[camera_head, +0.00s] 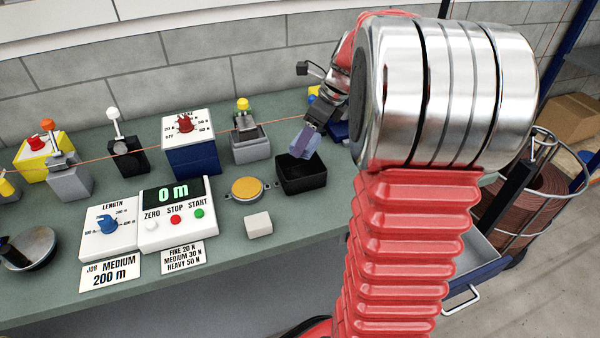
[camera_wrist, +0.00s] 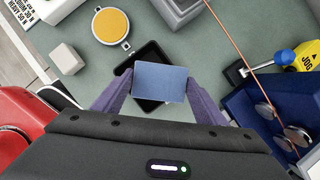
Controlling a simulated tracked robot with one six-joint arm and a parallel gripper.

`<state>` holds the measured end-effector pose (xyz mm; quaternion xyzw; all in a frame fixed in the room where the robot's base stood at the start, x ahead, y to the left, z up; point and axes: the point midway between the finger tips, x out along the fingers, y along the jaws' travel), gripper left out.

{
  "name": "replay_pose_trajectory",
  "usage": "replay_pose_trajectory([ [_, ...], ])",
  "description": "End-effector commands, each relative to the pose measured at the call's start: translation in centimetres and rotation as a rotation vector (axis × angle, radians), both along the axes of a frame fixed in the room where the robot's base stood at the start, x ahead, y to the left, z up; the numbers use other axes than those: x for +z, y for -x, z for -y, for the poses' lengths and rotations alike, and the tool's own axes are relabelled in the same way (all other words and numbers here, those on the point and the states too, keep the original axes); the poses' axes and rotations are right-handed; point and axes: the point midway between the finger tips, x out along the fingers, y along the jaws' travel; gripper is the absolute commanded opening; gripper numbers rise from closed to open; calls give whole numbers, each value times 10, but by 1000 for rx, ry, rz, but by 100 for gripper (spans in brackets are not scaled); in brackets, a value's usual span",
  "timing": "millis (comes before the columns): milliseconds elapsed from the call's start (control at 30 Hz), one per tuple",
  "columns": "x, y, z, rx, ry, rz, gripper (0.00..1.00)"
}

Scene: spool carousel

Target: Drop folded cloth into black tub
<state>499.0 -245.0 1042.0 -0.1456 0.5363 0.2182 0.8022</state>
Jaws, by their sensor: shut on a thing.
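The folded cloth (camera_wrist: 160,82) is a flat blue-grey rectangle between the two purple fingers of my gripper (camera_wrist: 160,98) in the wrist view. My gripper is shut on it. In the head view my gripper (camera_head: 303,143) holds the cloth (camera_head: 305,142) above the black tub (camera_head: 302,177), which stands on the bench. In the wrist view the black tub (camera_wrist: 148,58) shows behind the cloth, which hides part of its opening. The cloth looks apart from the tub, though the exact gap is hard to tell.
A yellow round pad (camera_head: 247,189) and a white block (camera_head: 258,224) lie left of the tub. A grey clamp box (camera_head: 250,147) stands behind. A copper wire (camera_wrist: 237,47) runs across near my gripper. A blue device (camera_wrist: 262,105) is close on the right in the wrist view.

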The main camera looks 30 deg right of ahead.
Motion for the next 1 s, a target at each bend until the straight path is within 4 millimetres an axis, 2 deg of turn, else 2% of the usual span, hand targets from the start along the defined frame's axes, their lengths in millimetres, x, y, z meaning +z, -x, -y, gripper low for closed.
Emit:
replay_pose_trajectory([
  [133, 0, 0, 0, 1, 0, 0, 45],
  [167, 0, 0, 0, 1, 0, 0, 68],
  [433, 0, 0, -1, 1, 0, 0, 87],
  [767, 2, 0, 0, 2, 1, 0, 87],
  [1000, 23, 7, 5, 1, 2, 1, 87],
])
